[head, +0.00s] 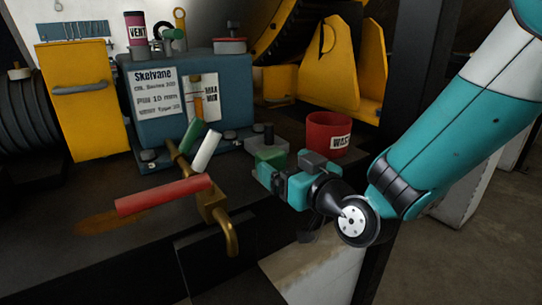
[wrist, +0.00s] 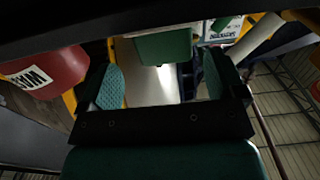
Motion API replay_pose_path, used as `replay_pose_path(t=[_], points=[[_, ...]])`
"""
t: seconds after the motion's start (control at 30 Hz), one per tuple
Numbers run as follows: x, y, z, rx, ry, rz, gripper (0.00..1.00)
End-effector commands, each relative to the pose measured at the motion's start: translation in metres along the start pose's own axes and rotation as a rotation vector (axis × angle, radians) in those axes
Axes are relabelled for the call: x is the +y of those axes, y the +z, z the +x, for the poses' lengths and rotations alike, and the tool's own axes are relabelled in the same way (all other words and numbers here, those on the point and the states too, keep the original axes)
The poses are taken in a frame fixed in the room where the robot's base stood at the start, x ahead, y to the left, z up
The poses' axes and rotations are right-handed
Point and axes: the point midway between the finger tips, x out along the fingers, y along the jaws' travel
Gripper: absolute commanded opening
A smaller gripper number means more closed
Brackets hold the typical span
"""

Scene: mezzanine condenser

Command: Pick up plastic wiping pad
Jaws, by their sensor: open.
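A green block (head: 271,157) with a dark knob on top sits at the right end of the dark bench, beside the blue machine. It may be the plastic wiping pad, but I cannot tell for sure. My gripper (head: 268,174) is low at the bench's front right, close in front of the block and partly covering its lower part. In the wrist view a green face (wrist: 165,46) shows beyond the gap between my open fingers (wrist: 162,80). The gap itself looks empty, with a pale shiny surface behind it. Whether the fingers touch the block is hidden.
A red waste bin (head: 328,132) stands right behind my gripper; it fills the left of the wrist view (wrist: 42,70). A red-handled brass valve pipe (head: 212,200) juts out to the left. A blue Skelvane machine (head: 150,125) stands behind.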

Motion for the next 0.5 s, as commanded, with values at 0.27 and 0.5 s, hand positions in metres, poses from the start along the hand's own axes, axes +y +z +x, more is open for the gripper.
replay_pose_path(t=[0.27,0.5], points=[[-0.004,-0.008,0.021,-0.004,-0.001,0.000,0.89],[-0.006,-0.007,0.045,-0.002,-0.001,0.001,0.89]])
